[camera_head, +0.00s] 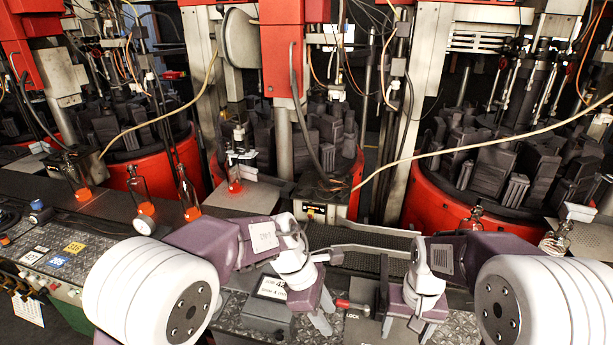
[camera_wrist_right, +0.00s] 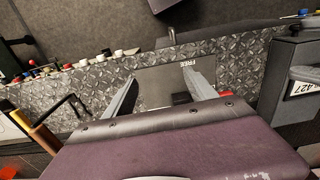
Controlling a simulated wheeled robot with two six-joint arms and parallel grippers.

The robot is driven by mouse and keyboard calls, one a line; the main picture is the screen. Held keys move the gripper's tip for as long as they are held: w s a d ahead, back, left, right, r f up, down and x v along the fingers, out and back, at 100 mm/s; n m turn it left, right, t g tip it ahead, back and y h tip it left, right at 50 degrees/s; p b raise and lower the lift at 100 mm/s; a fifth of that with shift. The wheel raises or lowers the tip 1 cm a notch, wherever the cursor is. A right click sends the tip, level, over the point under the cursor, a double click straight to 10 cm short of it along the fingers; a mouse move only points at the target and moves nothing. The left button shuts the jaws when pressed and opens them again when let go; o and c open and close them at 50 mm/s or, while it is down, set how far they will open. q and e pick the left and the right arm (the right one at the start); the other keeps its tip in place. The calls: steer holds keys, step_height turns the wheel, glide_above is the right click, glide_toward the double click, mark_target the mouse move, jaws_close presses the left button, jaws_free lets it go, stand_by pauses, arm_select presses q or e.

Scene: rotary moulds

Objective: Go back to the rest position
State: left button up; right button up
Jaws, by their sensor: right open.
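My left gripper (camera_head: 322,311) hangs over the patterned metal panel near the front middle in the head view. Its fingers point down, and I cannot make out the gap between them. My right gripper (camera_head: 409,328) is to its right, also pointing down over the panel. In the right wrist view its two grey fingers (camera_wrist_right: 160,74) are spread apart with nothing between them. Neither gripper is seen holding anything. Both purple arms reach in from the sides toward the middle.
Glass bottles with orange bases stand on the ledge at left, including one bottle (camera_head: 187,195). Another bottle (camera_head: 555,238) stands at right. Red-rimmed mould drums (camera_head: 435,205) fill the back. A panel with knobs (camera_head: 62,262) lies at left. A yellowish hose (camera_head: 480,145) crosses at right.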

arm_select(q)
steer(key=w+a+r+n+t+h, duration=0.25)
steer(key=w+n+t, duration=0.2)
steer(key=n, duration=0.45)
steer(key=w+a+r+n+t+h, duration=0.1)
steer(key=w+a+r+n+t, duration=0.25)
steer(key=w+n, duration=0.4)
steer(key=a+f+n+t+y, duration=0.2)
steer(key=a+n+y, duration=0.3)
steer(key=a+n, duration=0.85)
steer(key=s+a+f+n+g+y, duration=0.4)
steer(key=s+f+n, duration=0.45)
steer(key=n, duration=0.75)
steer(key=s+d+f+n+g+h, duration=0.1)
steer(key=s+n+g, duration=0.3)
steer(key=s+n, duration=0.6)
steer(key=shift+s+d+f+n, duration=0.2)
steer(key=shift+s+f+n, duration=0.2)
steer(key=shift+s+f, duration=0.5)
arm_select(e)
steer(key=s+a+f+n+t, duration=0.1)
steer(key=s+a+f+n, duration=0.1)
steer(key=s, duration=0.4)
steer(key=shift+a+f, duration=0.7)
steer(key=shift+a, duration=0.4)
